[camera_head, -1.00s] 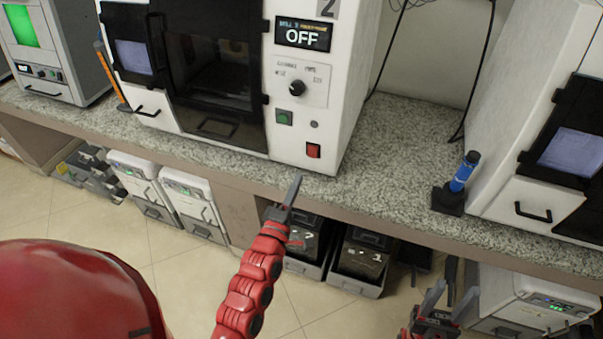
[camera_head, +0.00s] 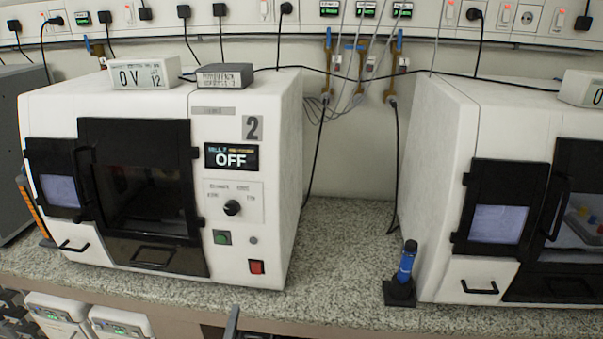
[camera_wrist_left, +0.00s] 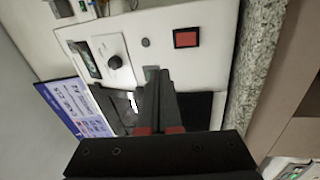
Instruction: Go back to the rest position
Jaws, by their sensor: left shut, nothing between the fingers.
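My left gripper (camera_head: 232,322) shows only as a dark fingertip at the bottom edge of the head view, in front of the counter's front edge. In the left wrist view the left gripper (camera_wrist_left: 158,90) has its two fingers together, with nothing between them. It points toward the front of machine 2 (camera_head: 270,130), whose red switch (camera_wrist_left: 186,38) and black knob (camera_wrist_left: 114,62) show there. I cannot tell the gap, but no touch shows. The display (camera_head: 231,156) on machine 2 reads OFF. My right gripper is out of view.
A granite counter (camera_head: 345,250) carries machine 2 and a second white machine (camera_head: 440,150) at the right. A blue tool in a black stand (camera_head: 404,270) stands between them. Cables hang along the wall. White drawer units (camera_head: 60,312) stand below the counter.

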